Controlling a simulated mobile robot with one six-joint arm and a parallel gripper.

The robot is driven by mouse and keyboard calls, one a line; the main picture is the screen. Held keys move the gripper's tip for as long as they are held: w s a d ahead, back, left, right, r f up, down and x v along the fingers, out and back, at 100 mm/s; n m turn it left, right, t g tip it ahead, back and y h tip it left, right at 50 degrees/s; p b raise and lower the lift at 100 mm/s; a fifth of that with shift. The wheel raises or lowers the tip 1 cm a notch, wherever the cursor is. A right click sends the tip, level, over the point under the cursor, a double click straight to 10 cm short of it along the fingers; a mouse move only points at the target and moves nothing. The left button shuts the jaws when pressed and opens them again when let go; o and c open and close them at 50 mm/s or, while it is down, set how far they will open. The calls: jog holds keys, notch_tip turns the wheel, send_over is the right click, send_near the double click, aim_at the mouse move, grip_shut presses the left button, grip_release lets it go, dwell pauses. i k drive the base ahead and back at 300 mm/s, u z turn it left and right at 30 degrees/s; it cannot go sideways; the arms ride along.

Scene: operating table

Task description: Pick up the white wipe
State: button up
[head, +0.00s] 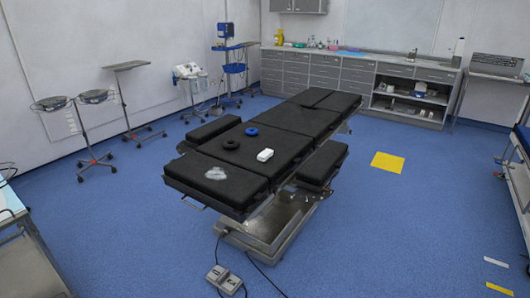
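A crumpled, whitish piece that looks like the white wipe (216,173) lies on the near end section of the black operating table (230,190) in the head view. Its shape is loose and patchy, and fine detail is too small to tell. A small white block-like item (265,155) lies further back on the table, near its right edge. My gripper is not in view.
A black ring (231,144) and a blue ring (252,131) lie on the table. A foot pedal (224,280) with cables sits on the floor before it. Wheeled stands (93,165) are at left, grey cabinets (340,72) behind. Blue floor (390,230) is open at right.

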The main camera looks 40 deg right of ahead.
aim_at(265, 155)
jog(key=z, duration=0.15)
jog(key=i, duration=1.35)
jog(key=u, duration=0.25)
